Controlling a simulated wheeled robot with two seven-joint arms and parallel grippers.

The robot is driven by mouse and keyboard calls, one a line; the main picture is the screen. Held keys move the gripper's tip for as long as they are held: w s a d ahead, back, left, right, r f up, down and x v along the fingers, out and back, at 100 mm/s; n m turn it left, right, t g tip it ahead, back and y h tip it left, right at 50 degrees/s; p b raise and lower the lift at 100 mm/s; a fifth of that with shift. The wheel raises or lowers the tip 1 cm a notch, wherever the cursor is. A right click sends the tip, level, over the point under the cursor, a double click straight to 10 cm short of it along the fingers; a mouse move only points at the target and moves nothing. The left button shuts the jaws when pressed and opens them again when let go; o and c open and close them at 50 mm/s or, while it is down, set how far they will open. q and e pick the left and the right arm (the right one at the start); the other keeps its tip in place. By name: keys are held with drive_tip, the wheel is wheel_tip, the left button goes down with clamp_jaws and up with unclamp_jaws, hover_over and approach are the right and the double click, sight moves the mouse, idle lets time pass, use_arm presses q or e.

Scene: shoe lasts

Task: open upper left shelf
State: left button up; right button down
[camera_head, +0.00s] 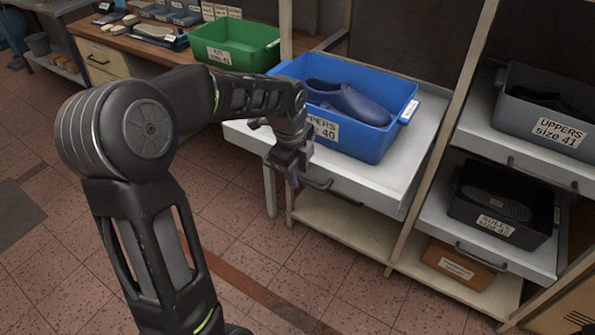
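The upper left shelf (397,174) is a light grey pull-out tray. Its front stands out past the wooden upright on its left. A dark bar handle (345,197) runs along its front face. A blue bin (372,142) labelled UPPERS size 40 sits on it, holding a dark blue shoe upper (345,100). My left gripper (292,180) points down at the shelf's front edge, by the left end of the handle. Its wrist hides part of the bin and label. The fingers are small and dark, so I cannot tell whether they grip the handle. My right gripper is out of view.
A green bin (238,55) stands on the wooden bench at the back left. To the right, a dark grey bin (540,115) and a black bin (503,212) sit on other shelves, with a brown box (458,268) below. Tiled floor in front is clear.

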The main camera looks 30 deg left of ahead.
use_arm(q)
wheel_tip(320, 180, up, 8)
drive_tip(key=s, duration=0.1)
drive_tip(key=shift+s+f+b, duration=0.15)
drive_tip(key=shift+s+b, duration=0.15)
drive_tip(key=shift+b, duration=0.1)
idle(0.5)
